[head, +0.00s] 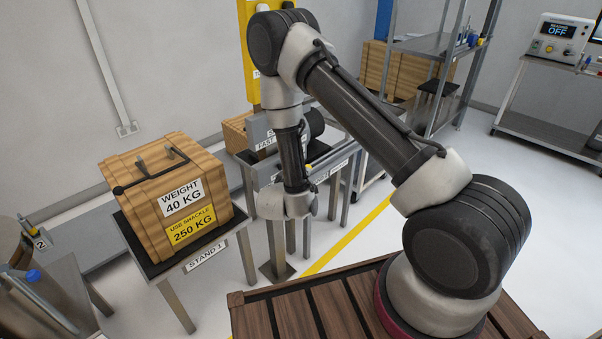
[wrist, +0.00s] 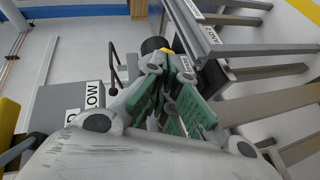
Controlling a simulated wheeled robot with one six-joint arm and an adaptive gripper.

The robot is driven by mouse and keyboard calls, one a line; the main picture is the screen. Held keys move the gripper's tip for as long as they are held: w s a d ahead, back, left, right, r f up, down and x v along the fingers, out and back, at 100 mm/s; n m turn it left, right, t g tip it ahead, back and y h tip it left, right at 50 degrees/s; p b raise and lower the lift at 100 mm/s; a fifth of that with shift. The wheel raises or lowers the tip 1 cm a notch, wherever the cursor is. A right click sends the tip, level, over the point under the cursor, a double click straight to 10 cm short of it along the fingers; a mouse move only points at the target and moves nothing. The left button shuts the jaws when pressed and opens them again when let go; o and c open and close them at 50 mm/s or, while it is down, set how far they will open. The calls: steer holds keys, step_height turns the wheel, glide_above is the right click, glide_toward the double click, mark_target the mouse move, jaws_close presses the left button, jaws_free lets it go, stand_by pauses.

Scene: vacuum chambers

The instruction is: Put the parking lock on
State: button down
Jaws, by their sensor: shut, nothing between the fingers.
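I cannot pick out the parking lock for certain in either view. In the wrist view, a thin dark lever with a round black knob (wrist: 114,91) stands beside a grey box (wrist: 72,100) with white labels, one ending in "LOW". My gripper (wrist: 168,62) is shut and empty in the wrist view, with green-sided fingers. Its tips overlap a dark round part and a yellow spot in the picture; I cannot tell whether they touch. In the head view my wrist hangs in front of a grey labelled frame (head: 268,172), and my fingers cannot be made out.
A wooden crate (head: 160,190) marked 40 KG sits on Stand 1 (head: 188,262), left of my wrist. A yellow column (head: 246,60) rises behind the arm. Steel shelving (head: 430,45) and a bench with a box reading OFF (head: 553,38) stand right.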

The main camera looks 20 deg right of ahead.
stand_by(0.5)
steer(key=v, duration=1.2)
